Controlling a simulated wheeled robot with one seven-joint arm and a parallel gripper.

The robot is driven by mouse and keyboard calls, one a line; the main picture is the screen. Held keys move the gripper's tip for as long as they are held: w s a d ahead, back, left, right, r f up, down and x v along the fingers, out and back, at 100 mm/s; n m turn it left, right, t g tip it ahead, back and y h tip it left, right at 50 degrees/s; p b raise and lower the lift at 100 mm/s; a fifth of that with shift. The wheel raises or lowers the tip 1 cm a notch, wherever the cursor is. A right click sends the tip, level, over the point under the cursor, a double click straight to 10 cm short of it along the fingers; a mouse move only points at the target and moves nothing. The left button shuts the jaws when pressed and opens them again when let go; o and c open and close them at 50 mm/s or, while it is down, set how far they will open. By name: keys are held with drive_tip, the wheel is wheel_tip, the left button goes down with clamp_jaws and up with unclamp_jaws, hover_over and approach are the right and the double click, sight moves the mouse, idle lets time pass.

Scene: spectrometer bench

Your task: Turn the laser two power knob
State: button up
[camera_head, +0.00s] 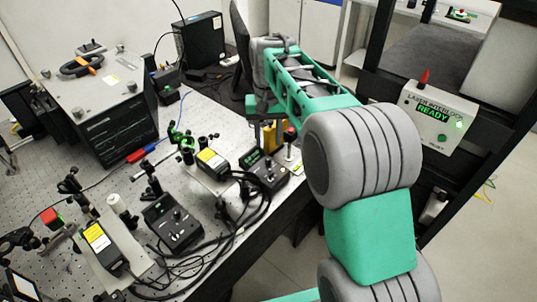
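Two dark laser control boxes stand on the perforated bench (190,112). The farther box (262,172) has a lit green display and a small knob on top; the nearer box (173,224) has a knob on its top face. No readable label shows which one is laser two. My arm reaches over the bench's right edge, and my gripper (268,133) points down behind and above the farther box. Yellowish parts show at its end. Its fingertips are too small and partly covered to tell the opening or any contact with a knob.
Two black laser heads with yellow labels (97,237) (212,160) stand beside the boxes. Loose black cables (205,262) run along the front edge. A large dark instrument (118,125) is at left. The interlock panel (440,115) at right reads READY.

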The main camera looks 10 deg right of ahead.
sight(268, 159)
wheel_tip(268, 159, down, 8)
drive_tip(key=shift+w+r+p, duration=0.1)
drive_tip(key=shift+r+p, duration=0.1)
drive_tip(key=shift+p, duration=0.35)
clamp_jaws()
